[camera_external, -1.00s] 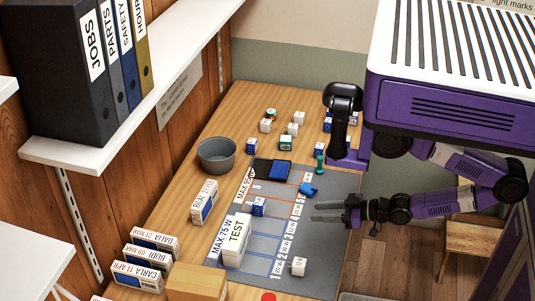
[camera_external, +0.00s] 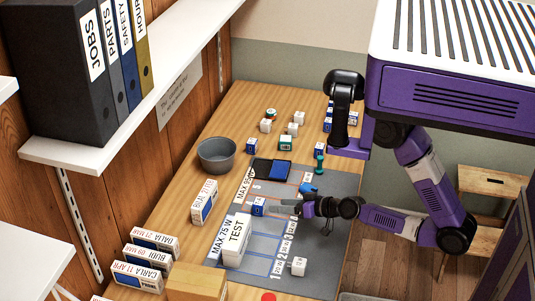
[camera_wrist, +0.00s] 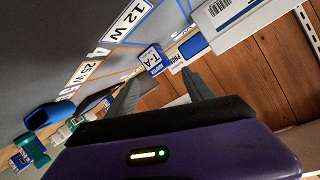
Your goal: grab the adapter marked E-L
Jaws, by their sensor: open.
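No adapter label reading E-L is legible in either view. A small blue-and-white cube adapter (camera_external: 258,206) sits on the grey mat; in the wrist view the cube ahead of my fingers (camera_wrist: 152,60) seems to read T-A. My gripper (camera_external: 284,209) is open and low over the mat, just right of that cube. In the wrist view my gripper (camera_wrist: 162,88) has its two fingers apart with nothing between them. Other small cubes stand at the back: a green-and-white one (camera_external: 285,143), blue-and-white ones (camera_external: 252,146) and white ones (camera_external: 265,126). Their labels are too small to read.
The grey mat (camera_external: 340,185) has marked wattage lanes. A TEST box (camera_external: 234,240), a white cube (camera_external: 298,266), a dark phone-like slab (camera_external: 270,169), a blue item (camera_external: 308,188) and a green item (camera_external: 319,165) are nearby. A grey bowl (camera_external: 216,155) and upright boxes (camera_external: 204,203) stand left.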

